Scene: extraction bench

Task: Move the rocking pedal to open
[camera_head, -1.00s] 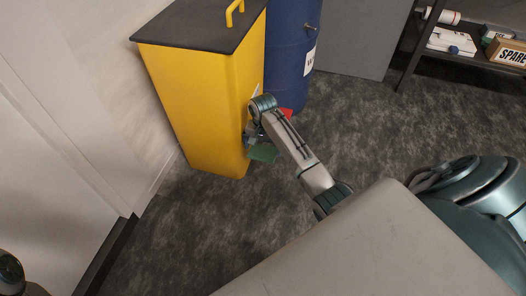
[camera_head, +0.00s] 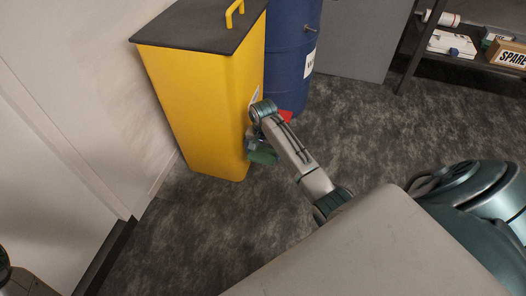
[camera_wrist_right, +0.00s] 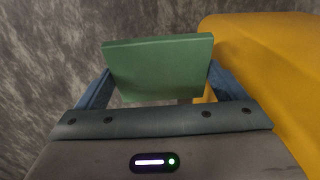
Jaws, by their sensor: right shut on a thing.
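The green rocking pedal (camera_head: 264,156) sits low at the right side of the yellow bin (camera_head: 200,105). My right gripper (camera_head: 255,145) is at the pedal, close beside the bin wall. In the right wrist view the pedal (camera_wrist_right: 160,68) is a flat green plate between the two blue fingers of my right gripper (camera_wrist_right: 158,88), which is shut on it. The pedal's mounting is hidden. My left gripper is out of view; only a bit of my left arm shows at the lower left corner.
A blue drum (camera_head: 290,60) stands behind the bin, with a small red item (camera_head: 286,115) partly hidden by my right arm. A shelf (camera_head: 470,65) with boxes stands at the back right. A white wall is at the left. The dark floor (camera_head: 390,135) between is clear.

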